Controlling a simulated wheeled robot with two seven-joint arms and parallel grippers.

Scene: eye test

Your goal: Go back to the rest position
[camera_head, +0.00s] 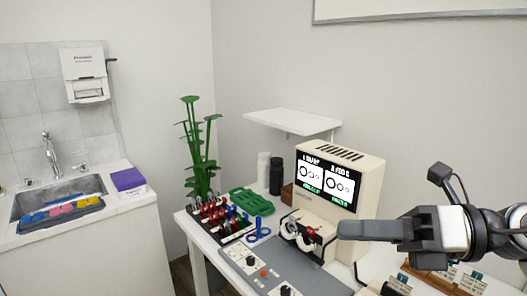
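My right gripper (345,230) reaches in from the right edge, its dark fingers pointing left above the white table (193,232). I see it from the side, so I cannot tell whether the fingers are apart or together. No held thing shows at its tip. In the picture the tip lies just right of the eye-test machine's front parts (300,232); I cannot tell whether they touch. The cream eye-test machine (370,178) has a lit screen (326,183) with ring figures. My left gripper is not in view.
A grey panel (310,281) with knobs lies in front of the machine. A rack of coloured items (222,220), a green tray (251,202) and two bottles stand left and behind. Wooden holders (440,279) lie below my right arm. A sink (60,195) is far left.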

